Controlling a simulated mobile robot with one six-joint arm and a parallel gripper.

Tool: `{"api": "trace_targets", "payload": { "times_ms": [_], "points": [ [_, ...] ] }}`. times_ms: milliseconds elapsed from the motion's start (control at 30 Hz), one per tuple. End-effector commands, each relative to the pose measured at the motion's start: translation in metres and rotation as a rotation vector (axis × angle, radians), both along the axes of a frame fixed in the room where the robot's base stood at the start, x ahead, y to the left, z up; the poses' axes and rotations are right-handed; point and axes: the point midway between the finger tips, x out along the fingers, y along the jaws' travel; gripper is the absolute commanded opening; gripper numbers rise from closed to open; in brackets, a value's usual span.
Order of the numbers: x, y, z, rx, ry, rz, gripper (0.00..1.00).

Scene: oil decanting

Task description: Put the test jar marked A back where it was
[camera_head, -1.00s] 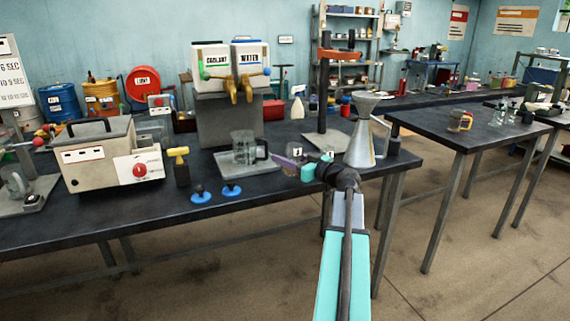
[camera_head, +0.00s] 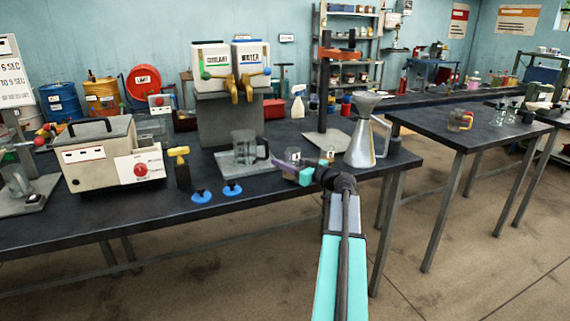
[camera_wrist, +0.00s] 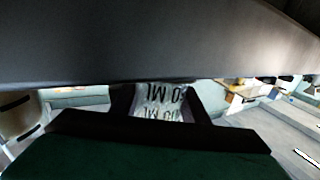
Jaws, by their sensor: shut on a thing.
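My gripper (camera_head: 291,169) is over the near edge of the dark bench, right of the glass jug. In the wrist view its dark fingers close on a clear jar (camera_wrist: 158,103) with dark graduation print that reads upside down. A small jar with a white label (camera_head: 292,154) shows at the fingers in the head view. Another pale-labelled jar (camera_head: 327,154) shows just behind the wrist, by the stand. The letters are too small to read, so I cannot tell which is A. The held jar's lower part is hidden, so contact with the bench is unclear.
A glass jug (camera_head: 243,148) stands left of my gripper, with blue knobs (camera_head: 232,188) in front. A metal funnel vessel (camera_head: 361,145) and a dark stand (camera_head: 327,138) stand close on the right. Coolant and water tanks (camera_head: 210,62) are behind. A second table (camera_head: 455,131) is farther right.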

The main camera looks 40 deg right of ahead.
Motion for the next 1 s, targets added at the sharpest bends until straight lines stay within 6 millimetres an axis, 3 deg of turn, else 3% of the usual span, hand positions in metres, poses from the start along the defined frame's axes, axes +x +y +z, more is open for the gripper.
{"api": "trace_targets", "payload": {
  "times_ms": [133,667,700,767,800,1000],
  "points": [
    [-0.0003,-0.0002,-0.0086,0.0,-0.001,-0.001,0.14],
    [-0.0005,-0.0007,-0.0125,-0.001,-0.001,-0.001,0.14],
    [-0.0006,-0.0007,-0.0117,-0.001,0.0,-0.001,0.46],
    [-0.0006,-0.0007,-0.0115,-0.001,0.0,-0.001,0.56],
    [-0.0006,-0.0007,-0.0115,-0.001,0.0,-0.001,0.6],
    [-0.0007,-0.0009,-0.0115,-0.001,0.0,-0.001,0.6]
  ]
}}
